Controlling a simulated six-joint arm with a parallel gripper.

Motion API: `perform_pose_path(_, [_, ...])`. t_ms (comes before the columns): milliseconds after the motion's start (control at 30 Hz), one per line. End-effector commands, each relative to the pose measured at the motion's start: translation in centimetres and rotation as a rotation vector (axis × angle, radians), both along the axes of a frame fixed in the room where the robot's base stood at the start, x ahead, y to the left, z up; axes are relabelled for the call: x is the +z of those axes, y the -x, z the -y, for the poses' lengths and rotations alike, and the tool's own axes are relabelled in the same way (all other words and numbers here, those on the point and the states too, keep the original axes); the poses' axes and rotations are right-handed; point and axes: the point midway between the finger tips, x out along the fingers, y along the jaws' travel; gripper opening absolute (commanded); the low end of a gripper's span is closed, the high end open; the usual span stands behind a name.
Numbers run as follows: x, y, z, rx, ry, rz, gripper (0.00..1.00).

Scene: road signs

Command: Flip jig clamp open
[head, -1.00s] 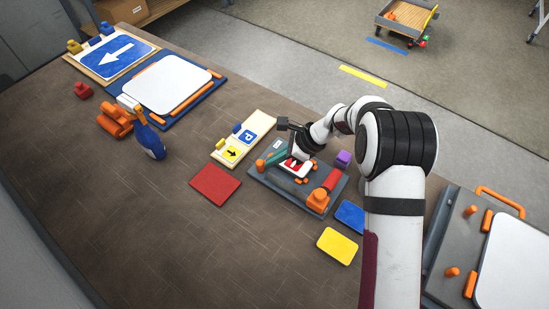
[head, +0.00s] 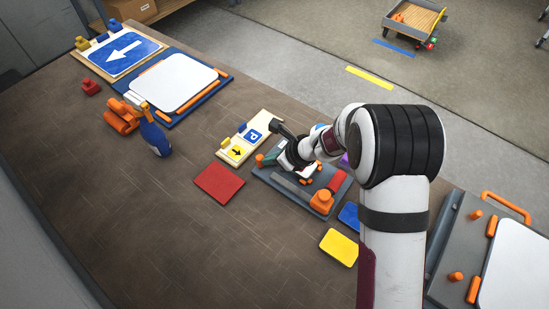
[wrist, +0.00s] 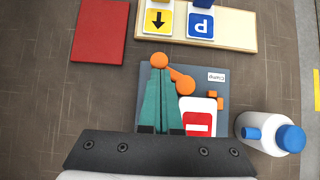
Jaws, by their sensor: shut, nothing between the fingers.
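The grey jig board (head: 290,190) lies on the table beneath my gripper, and it also shows in the wrist view (wrist: 148,75). A red sign with a white bar (wrist: 198,123) sits on it beside the teal fingers. The orange clamp lever (wrist: 182,82) is partly hidden by the fingers. An orange round knob (wrist: 159,60) shows just at the fingertips, and also at the jig's left end in the head view (head: 259,159). My gripper (wrist: 160,71) is shut and empty, with its fingers over the board; I cannot tell whether the tips touch the knob.
A white bottle with a blue cap (wrist: 262,131) stands right of the jig. A red plate (head: 219,183) and a cream board with two small signs (head: 249,138) lie left of it. A yellow plate (head: 339,247) lies in front. The table's left front is clear.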

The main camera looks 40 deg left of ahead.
Motion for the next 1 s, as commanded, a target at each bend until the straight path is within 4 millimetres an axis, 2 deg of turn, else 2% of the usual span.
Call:
perform_pose_path(200, [0.0, 0.4, -0.9, -0.197, 0.002, 0.0, 0.0])
perform_pose_path(1000, [0.0, 0.0, -3.2, -0.194, -0.001, 0.0, 0.0])
